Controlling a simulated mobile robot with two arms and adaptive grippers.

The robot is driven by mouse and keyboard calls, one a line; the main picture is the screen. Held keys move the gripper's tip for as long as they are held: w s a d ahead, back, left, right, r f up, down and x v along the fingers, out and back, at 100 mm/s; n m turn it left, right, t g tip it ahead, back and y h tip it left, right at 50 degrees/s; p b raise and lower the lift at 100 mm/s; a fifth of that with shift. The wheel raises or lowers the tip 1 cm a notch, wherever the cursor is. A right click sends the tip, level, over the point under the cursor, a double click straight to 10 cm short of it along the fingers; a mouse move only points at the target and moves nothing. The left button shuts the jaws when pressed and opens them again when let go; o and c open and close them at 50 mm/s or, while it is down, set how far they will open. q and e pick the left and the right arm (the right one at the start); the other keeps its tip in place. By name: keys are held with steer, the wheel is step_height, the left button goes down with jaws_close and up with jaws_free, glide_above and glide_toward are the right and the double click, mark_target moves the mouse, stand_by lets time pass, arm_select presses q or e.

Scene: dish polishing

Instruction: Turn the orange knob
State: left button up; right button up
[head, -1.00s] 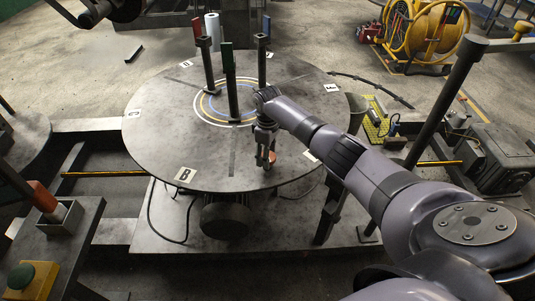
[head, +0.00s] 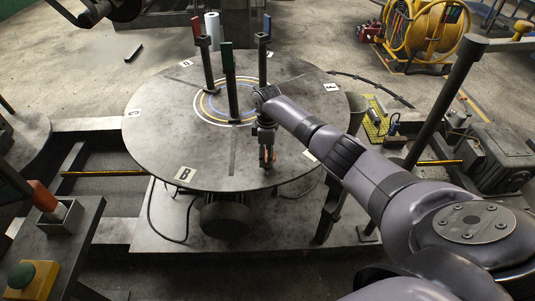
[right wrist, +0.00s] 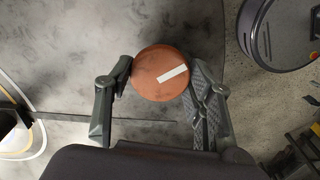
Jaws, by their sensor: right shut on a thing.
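The orange knob (right wrist: 160,72) is a round disc with a white stripe on its top, seen from above in the right wrist view. The stripe is tilted, its right end higher. My right gripper (right wrist: 160,82) is shut on the knob, one finger at each side. In the head view my right gripper (head: 267,160) points down at the near right edge of the round table (head: 210,165). Its fingers hide most of the knob there. My left gripper is not in view.
Several dark posts, one with a green top (head: 228,60), stand near the table's middle. A yellow hose reel (head: 428,30) is at the back right. At the lower left are a green button on a yellow box (head: 40,278) and a red-orange handle (head: 42,196).

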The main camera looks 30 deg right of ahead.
steer(key=o, duration=1.2)
steer(key=shift+c, duration=0.2)
steer(key=shift+r, duration=0.1)
step_height(320, 180, up, 12)
